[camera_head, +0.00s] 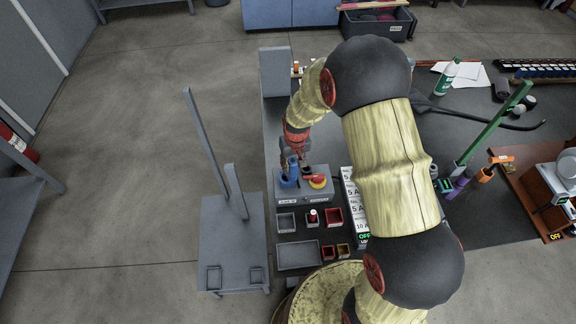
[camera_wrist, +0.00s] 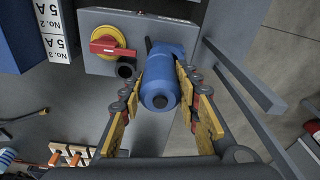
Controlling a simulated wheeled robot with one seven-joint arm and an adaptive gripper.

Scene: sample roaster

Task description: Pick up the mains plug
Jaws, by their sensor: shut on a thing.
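The mains plug is a blue cylinder (camera_wrist: 162,75) with a rounded end, between my two fingers in the wrist view. It also shows as a blue shape (camera_head: 289,172) below my gripper in the head view. My gripper (camera_head: 292,158) is shut on the plug, with one yellow-padded finger on each side. The plug is up against a grey switch box (camera_wrist: 90,22); I cannot tell whether it is seated in a socket there. The far end of the plug is hidden.
A red and yellow rotary switch (camera_wrist: 112,45) and a black round fitting (camera_wrist: 126,69) are beside the plug. White labelled blocks (camera_head: 350,190) stand right of the box. Small trays (camera_head: 298,256) lie in front. A grey stand with posts (camera_head: 232,235) is at left.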

